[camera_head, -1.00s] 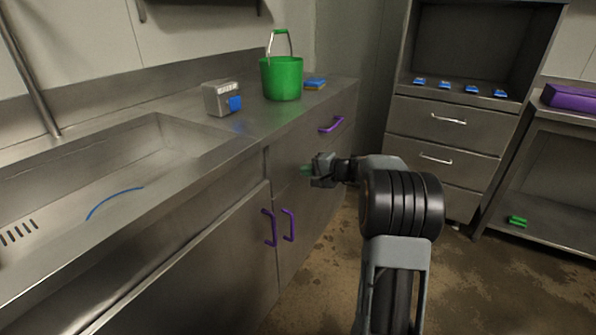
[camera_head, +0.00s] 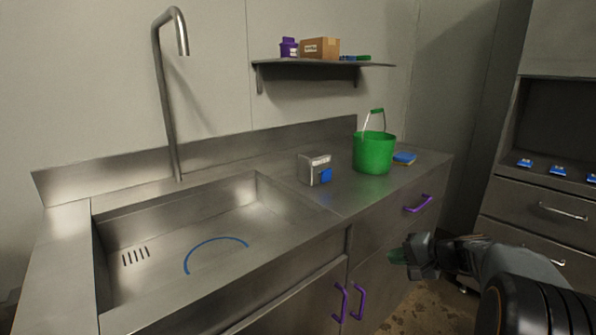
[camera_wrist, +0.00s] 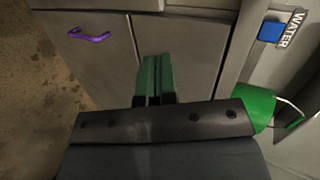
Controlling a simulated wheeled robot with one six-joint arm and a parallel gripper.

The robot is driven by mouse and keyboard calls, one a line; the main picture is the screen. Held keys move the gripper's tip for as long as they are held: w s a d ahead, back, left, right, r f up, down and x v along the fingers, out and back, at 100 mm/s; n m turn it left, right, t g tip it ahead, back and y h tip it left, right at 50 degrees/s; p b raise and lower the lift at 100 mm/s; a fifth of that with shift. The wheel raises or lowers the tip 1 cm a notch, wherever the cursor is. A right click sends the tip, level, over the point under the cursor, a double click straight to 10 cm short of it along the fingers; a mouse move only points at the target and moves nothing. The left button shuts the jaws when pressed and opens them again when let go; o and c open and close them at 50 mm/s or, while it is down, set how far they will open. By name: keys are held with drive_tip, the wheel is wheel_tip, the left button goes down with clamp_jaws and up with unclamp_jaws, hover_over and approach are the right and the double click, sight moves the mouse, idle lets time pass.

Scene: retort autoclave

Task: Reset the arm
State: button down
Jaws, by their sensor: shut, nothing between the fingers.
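My gripper (camera_head: 398,257) is in front of the steel counter's cabinet front, below the counter edge, at the lower right of the head view. In the wrist view its green fingers (camera_wrist: 156,80) lie together with nothing between them. The fingers point towards the cabinet doors, and I see no contact with them. My dark arm reaches in from the lower right of the head view.
A sink (camera_head: 150,222) is set into the counter at left, under a tall faucet (camera_head: 168,90). Purple handles (camera_head: 418,203) stick out. A drawer cabinet (camera_head: 540,215) is at right.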

drive_tip(key=s+a+r+n+g+h+p, duration=0.2)
drive_tip(key=s+a+r+n+h+p, duration=0.2)
drive_tip(key=s+r+p, duration=0.5)
drive_tip(key=s+a+r+n+g+h+p, duration=0.2)
drive_tip(key=s+a+r+n+h+p, duration=0.2)
drive_tip(key=s+a+r+p, duration=0.3)
drive_tip(key=s+r+p, duration=0.3)
drive_tip(key=s+p, duration=0.1)
drive_tip(key=p, duration=0.1)
drive_tip(key=shift+s+r+n+g+h, duration=0.25)
drive_tip(key=shift+s+n+g+h, duration=0.05)
drive_tip(key=shift+h, duration=0.1)
drive_tip(key=shift+d, duration=0.15)
